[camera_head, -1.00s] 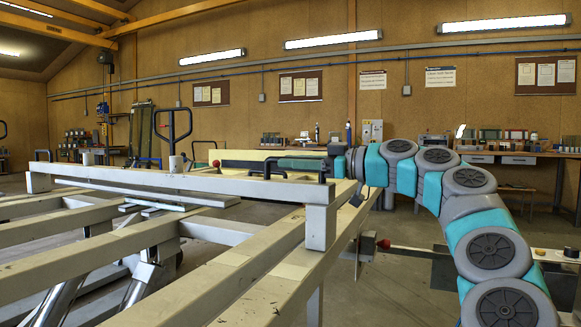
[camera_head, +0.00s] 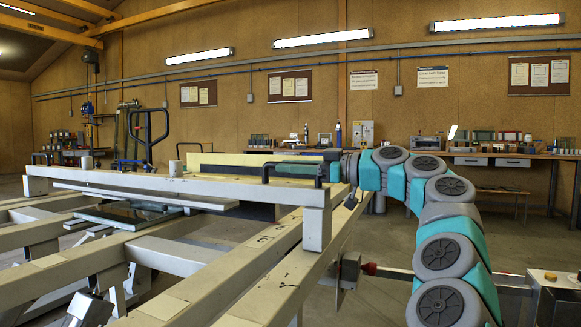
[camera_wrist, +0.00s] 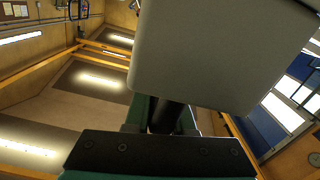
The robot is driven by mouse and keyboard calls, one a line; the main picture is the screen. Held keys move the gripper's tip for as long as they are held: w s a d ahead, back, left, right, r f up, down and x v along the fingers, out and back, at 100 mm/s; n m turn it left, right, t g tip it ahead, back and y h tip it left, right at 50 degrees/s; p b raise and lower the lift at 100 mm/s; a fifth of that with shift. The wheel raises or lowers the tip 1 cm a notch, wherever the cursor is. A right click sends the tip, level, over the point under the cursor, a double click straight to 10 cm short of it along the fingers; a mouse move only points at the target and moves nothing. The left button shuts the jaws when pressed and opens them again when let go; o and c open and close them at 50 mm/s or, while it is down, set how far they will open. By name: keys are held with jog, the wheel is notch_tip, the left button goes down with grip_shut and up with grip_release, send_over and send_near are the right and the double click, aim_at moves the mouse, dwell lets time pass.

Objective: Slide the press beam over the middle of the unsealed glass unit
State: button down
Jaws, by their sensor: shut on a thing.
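The press beam (camera_head: 180,186) is a long cream bar lying across the tilting frame, with a block at each end. Near its right end is a dark bar handle (camera_head: 283,166). My gripper (camera_head: 324,172) is at that handle and shut on it. In the wrist view, a dark round bar (camera_wrist: 165,116) sits between the fingers, beside a large pale block that hides much of the view. The glass unit (camera_head: 125,213) is a dark pane on the frame, left of centre. The beam crosses above its far part, and its far edge is hidden.
The cream frame rails (camera_head: 240,285) run from the foreground to the back right. A red-tipped part (camera_head: 370,268) sticks out right of the frame, near my arm. A pallet truck handle (camera_head: 147,125) and workbenches (camera_head: 500,160) stand behind. Open floor lies at right.

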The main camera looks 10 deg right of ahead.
jog(key=c, duration=0.8)
grip_release()
jog(key=v, duration=0.8)
jog(key=shift+a+f, duration=0.1)
